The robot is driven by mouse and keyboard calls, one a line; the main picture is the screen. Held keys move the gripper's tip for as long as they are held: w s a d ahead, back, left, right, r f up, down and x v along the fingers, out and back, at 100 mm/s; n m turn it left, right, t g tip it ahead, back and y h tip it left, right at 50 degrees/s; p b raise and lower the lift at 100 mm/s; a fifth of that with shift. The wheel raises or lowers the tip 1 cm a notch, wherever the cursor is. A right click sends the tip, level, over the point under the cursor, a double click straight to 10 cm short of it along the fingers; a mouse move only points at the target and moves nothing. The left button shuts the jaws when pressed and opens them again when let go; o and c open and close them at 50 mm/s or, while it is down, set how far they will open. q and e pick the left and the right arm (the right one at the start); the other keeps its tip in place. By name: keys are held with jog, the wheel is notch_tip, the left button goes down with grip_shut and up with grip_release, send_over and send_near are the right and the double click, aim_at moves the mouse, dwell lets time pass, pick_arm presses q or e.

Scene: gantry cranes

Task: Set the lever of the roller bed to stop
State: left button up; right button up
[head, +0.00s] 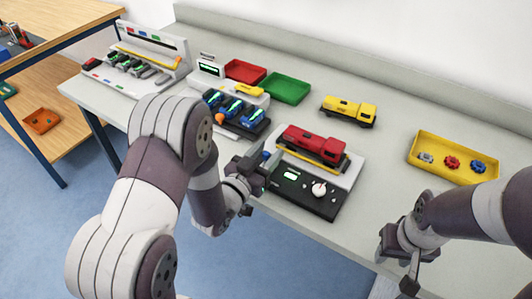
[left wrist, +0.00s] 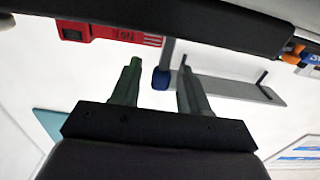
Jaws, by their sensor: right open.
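The roller bed (head: 345,179) is a low white unit at the table's front edge with a red truck (head: 314,143) on top. Its black front panel (head: 325,208) has a green display and a white dial (head: 319,189). My left gripper (head: 263,160) is at the bed's left end, partly hiding it. In the left wrist view, the gripper's fingers (left wrist: 158,85) stand apart, with a blue knob (left wrist: 162,78) on a grey stem showing between their tips. Contact cannot be told. The lever's setting is unclear. My right gripper (head: 405,272) is open and empty at the lower right.
A yellow tray (head: 415,151) with small coloured parts lies at the right. A yellow truck (head: 349,110) stands behind the bed. Red and green trays (head: 287,98) are further back. A machine with blue vehicles (head: 205,75) is left of the bed. The table middle is mostly clear.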

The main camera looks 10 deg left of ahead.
jog(key=shift+f+b, duration=0.3)
jog(key=shift+f, duration=0.05)
pick_arm(q)
jog(key=v, duration=1.2)
jog(key=shift+s, duration=0.3)
jog(key=shift+a, duration=0.1)
